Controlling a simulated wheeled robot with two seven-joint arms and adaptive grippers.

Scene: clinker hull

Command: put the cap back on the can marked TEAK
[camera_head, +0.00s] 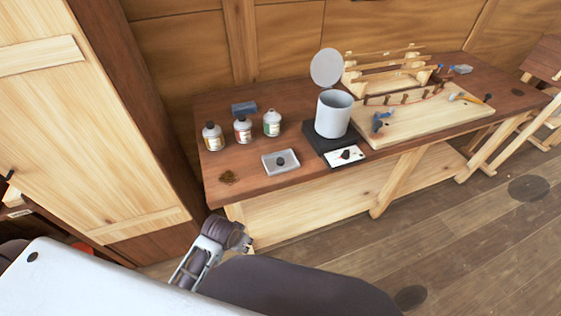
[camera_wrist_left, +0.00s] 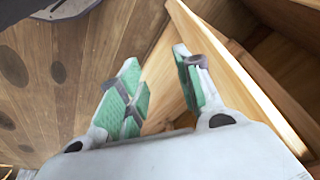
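Three small cans stand in a row on the left of the workbench: a left can (camera_head: 213,138), a middle can (camera_head: 243,131) and a right can (camera_head: 272,124). Their labels are too small to read, so I cannot tell which says TEAK. A small dark round piece (camera_head: 281,161) lies in a grey tray in front of them; it may be the cap. My left gripper (camera_head: 240,238) is below the bench's front left corner, away from the cans. In the left wrist view its fingers (camera_wrist_left: 157,62) are apart with nothing between them. My right gripper is not in view.
The grey tray (camera_head: 268,168) sits near the bench's front edge. A grey pot (camera_head: 333,116) with a raised round lid (camera_head: 326,67) stands on a black base. A pale board (camera_head: 425,118) holds tools. A tall wooden cabinet (camera_head: 80,110) stands left of the bench.

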